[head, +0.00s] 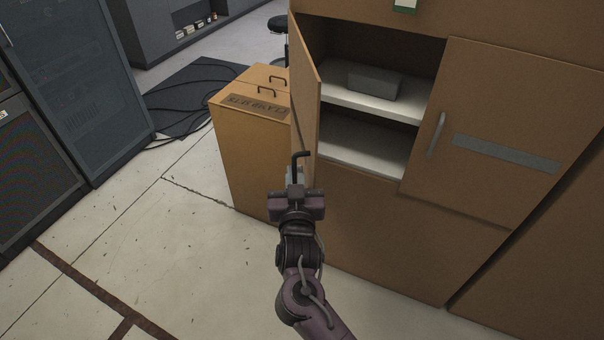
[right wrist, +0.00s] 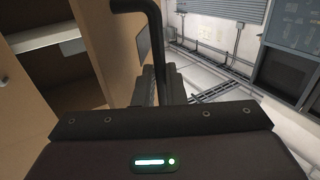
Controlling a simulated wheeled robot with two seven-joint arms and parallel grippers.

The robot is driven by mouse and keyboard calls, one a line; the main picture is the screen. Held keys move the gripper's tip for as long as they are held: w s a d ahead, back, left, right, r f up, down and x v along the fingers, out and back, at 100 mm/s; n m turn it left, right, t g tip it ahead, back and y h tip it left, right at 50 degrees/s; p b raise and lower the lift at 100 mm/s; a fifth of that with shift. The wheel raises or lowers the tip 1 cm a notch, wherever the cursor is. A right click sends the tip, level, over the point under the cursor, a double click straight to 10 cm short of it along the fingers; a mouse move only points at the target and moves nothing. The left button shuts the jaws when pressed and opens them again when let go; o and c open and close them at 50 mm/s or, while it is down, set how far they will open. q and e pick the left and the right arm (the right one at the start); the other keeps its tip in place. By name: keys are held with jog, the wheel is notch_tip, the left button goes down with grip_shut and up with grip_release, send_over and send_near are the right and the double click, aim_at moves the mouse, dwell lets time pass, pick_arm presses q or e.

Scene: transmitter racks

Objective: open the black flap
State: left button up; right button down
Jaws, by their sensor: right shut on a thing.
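I make out no flap that is clearly black. A brown cabinet (head: 400,235) has its left door (head: 306,95) standing open, seen nearly edge-on. My right gripper (head: 295,176) is at the lower part of this door, shut on a dark bent handle (head: 301,155). In the right wrist view the handle (right wrist: 152,22) rises from between the fingers (right wrist: 163,84), beside the brown door (right wrist: 105,45). The fingers' exact contact is partly hidden. My left gripper is not in view.
The open compartment has pale shelves (head: 350,146) and a grey box (head: 374,83). The cabinet's right door (head: 490,130) is closed, with a metal handle (head: 437,134). A lower brown cabinet (head: 245,150) stands behind the open door.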

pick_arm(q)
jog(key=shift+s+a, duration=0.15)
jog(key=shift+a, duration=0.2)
pick_arm(e)
jog(key=shift+w+a+r, duration=0.1)
jog(key=shift+a+r, duration=0.1)
jog(key=shift+r, duration=0.05)
jog(key=c, duration=1.8)
grip_release()
jog(key=o, duration=0.3)
jog(key=shift+w+f, duration=0.2)
pick_arm(q)
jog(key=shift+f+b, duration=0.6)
jog(key=shift+b, duration=0.05)
pick_arm(e)
jog(key=s, duration=0.8)
jog(key=shift+a, duration=0.25)
